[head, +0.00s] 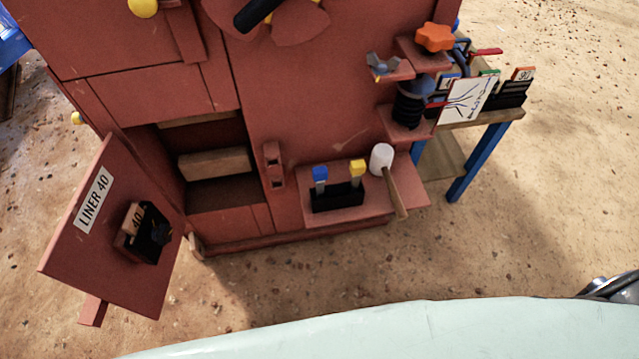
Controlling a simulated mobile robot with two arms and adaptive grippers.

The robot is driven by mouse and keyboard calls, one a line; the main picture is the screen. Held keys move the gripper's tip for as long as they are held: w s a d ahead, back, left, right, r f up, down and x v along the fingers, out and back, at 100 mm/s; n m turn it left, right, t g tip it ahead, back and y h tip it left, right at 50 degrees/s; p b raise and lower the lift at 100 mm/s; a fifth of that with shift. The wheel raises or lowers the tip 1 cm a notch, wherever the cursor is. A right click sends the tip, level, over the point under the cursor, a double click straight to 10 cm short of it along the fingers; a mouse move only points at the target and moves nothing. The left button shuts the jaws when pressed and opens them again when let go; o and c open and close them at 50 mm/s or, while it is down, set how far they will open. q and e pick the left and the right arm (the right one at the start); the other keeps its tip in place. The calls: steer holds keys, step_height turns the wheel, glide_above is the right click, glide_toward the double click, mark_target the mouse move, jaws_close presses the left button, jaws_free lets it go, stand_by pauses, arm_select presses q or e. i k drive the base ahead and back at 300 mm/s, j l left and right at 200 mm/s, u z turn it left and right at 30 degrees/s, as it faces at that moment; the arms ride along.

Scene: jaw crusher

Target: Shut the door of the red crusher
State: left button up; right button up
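The red crusher (320,110) stands ahead of me. Its door (85,235) hangs open at the lower left, swung outward from the opening. The door carries a white "LINER 40" label (94,200) and a black holder (152,235) with a wooden block marked 40. A tab (92,311) sticks out below the door's lower edge. The opening (225,190) shows a wooden block (215,163) inside. A red latch-like bracket (273,165) is right of the opening. My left gripper is out of view. A grey metal part at the right edge may be my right gripper; its fingers are not clear.
A red shelf (330,212) on the crusher's front holds a black rack with blue and yellow-topped pieces and a white-headed mallet (382,158). A blue-legged table (480,125) stands at the right. Bare ground lies before the crusher.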

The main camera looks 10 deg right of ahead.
mark_target(89, 252)
steer(key=j+z, duration=0.15)
steer(key=j, duration=0.35)
steer(key=j+z, duration=0.1)
steer(key=j, duration=0.35)
steer(key=k+j+z, duration=0.15)
steer(key=j, duration=0.35)
steer(key=j+z, duration=0.1)
steer(key=j, duration=0.35)
steer(key=k+j+z, duration=0.15)
steer(key=j, duration=0.3)
steer(key=k+j+z, duration=0.1)
steer(key=j, duration=0.35)
